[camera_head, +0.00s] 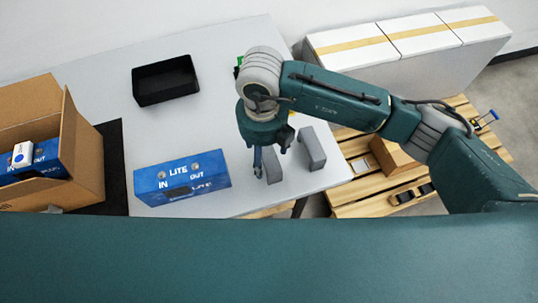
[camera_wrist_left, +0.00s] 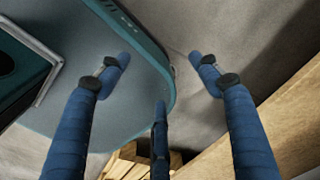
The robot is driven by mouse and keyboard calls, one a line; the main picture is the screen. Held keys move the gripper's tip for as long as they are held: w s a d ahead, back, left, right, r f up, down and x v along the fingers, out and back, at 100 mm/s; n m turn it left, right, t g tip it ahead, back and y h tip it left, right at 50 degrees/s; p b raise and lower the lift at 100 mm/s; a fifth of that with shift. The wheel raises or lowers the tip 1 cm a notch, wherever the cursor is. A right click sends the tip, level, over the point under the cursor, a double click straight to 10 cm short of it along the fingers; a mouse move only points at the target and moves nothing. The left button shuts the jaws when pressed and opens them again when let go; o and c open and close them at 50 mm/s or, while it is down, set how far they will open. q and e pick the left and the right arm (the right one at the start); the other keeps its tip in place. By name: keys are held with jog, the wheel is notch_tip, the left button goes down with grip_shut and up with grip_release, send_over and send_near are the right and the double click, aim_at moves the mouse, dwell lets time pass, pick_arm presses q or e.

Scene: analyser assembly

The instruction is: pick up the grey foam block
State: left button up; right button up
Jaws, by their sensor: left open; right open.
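Two grey foam blocks show in the head view near the right edge of the white table. One grey foam block (camera_head: 312,148) stands to the right of my right gripper, and the other grey foam block (camera_head: 272,168) is just below its fingers. My right gripper (camera_head: 272,158) is open and points down over the nearer block, partly covering its upper end. I cannot tell whether the fingers touch it. My left gripper (camera_wrist_left: 160,66) is open and empty in the left wrist view, with its blue fingers spread. No foam block shows between them.
A blue analyser box (camera_head: 182,178) is left of the right gripper. A black tray (camera_head: 165,81) lies farther back on the table (camera_head: 225,60). An open cardboard box (camera_head: 88,158) is at left. White cartons (camera_head: 410,66) and a wooden pallet (camera_head: 350,205) are at right.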

aim_at(266, 156)
jog(key=f, duration=0.2)
jog(key=f+p, duration=0.1)
jog(key=shift+d+f, duration=0.25)
jog(key=shift+w+f, duration=0.15)
jog(key=shift+f, duration=0.05)
jog(key=shift+a, duration=0.1)
jog(key=shift+c, duration=1)
jog(key=c, duration=0.9)
pick_arm(q)
jog(key=shift+w+r, duration=0.8)
jog(key=shift+r, duration=0.05)
jog(key=shift+w, duration=0.1)
